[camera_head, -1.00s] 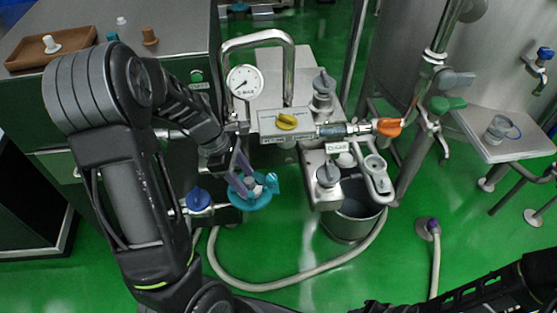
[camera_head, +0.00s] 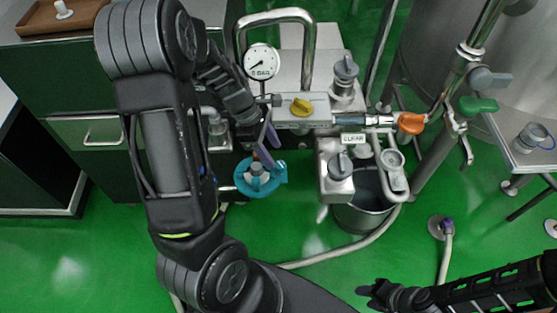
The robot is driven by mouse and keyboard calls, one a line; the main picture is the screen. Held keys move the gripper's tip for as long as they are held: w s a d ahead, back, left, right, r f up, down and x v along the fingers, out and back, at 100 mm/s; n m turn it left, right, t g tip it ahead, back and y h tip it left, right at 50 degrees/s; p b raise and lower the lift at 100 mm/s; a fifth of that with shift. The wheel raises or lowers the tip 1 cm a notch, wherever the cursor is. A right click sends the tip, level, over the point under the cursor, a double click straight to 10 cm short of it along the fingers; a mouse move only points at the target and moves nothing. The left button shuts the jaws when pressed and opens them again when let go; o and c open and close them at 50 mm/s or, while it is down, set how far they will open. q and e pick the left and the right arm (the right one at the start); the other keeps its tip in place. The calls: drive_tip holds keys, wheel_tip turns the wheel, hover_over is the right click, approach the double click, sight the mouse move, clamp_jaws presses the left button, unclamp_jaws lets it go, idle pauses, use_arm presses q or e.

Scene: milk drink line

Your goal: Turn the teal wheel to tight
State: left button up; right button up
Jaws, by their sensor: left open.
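The teal wheel (camera_head: 258,191) is low on the pipework, left of centre, with a grey hub and a teal tab on its right side. My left gripper (camera_head: 267,147) is just above the wheel in the picture, its purple fingers apart. The lower finger overlaps the wheel's upper edge; I cannot tell whether it touches. Nothing shows between the fingers. My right gripper (camera_head: 370,291) is low in the picture, far from the wheel, dark and too small to read.
A grey bucket (camera_head: 362,216) stands on the green floor, with a hose in front. My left arm hides the area left of the wheel.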

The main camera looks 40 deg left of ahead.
sight(280, 164)
use_arm(q)
drive_tip(key=x, duration=0.5)
drive_tip(key=shift+f, duration=0.15)
clamp_jaws()
idle(0.4)
